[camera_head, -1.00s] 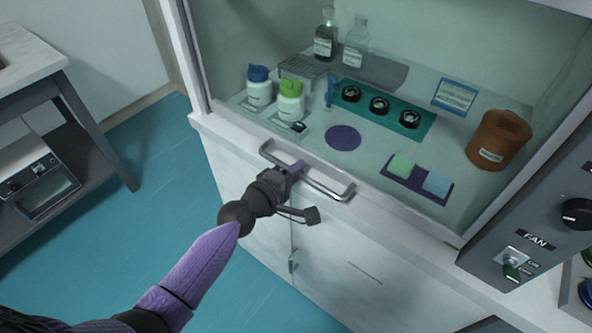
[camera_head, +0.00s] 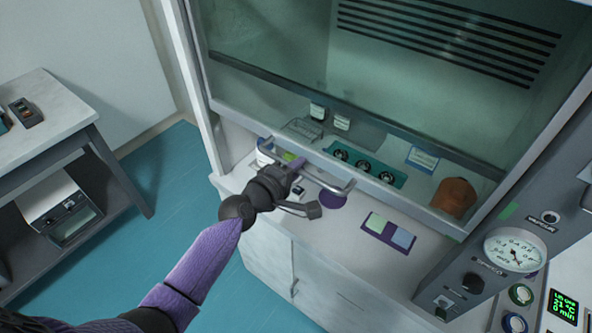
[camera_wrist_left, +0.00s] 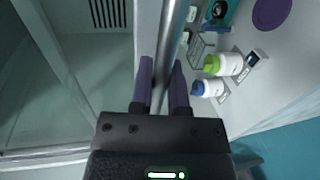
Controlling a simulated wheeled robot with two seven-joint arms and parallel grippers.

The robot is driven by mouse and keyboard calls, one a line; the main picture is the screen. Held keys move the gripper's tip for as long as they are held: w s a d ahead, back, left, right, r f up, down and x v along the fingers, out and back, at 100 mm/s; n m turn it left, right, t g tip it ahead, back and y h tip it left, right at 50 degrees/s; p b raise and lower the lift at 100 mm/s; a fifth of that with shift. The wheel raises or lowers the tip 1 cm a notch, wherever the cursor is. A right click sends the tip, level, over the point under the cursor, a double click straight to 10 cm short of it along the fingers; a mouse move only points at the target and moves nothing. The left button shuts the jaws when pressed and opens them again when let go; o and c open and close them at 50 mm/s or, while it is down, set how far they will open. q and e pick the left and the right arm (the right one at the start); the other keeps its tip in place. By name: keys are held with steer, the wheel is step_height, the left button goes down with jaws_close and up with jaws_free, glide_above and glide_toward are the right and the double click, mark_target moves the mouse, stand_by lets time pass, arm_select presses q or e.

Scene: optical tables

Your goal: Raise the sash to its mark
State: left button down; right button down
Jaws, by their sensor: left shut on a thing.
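The glass sash (camera_head: 400,207) of the fume hood stands part way up, with a gap between its pale lower rail and the worktop. Its metal handle bar (camera_head: 338,187) runs along the lower rail. My left gripper (camera_head: 297,165) is shut on the handle, near its left part. In the left wrist view the handle (camera_wrist_left: 172,40) passes between the purple fingers of the left gripper (camera_wrist_left: 161,75). A small green patch (camera_head: 510,210) shows on the hood's right post, near the lower rail's height; I cannot tell if it is the mark. My right gripper is out of view.
On the worktop are a purple pad with green and blue blocks (camera_head: 389,232), a brown jar (camera_head: 454,196), a teal tray (camera_head: 392,177) and bottles, including a green-capped one (camera_wrist_left: 222,65). A gauge panel (camera_head: 515,250) stands at the right. A side table (camera_head: 60,125) is at the left.

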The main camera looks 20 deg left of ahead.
arm_select(q)
step_height(320, 180, up, 13)
steer(key=p, duration=1)
steer(key=shift+r, duration=0.15)
steer(key=shift+r+p, duration=0.65)
steer(key=shift+p, duration=0.15)
steer(key=c, duration=0.9)
jaws_free()
glide_toward(312, 103)
steer(key=v, duration=0.4)
steer(key=shift+s+a, duration=0.1)
steer(key=shift+s, duration=0.25)
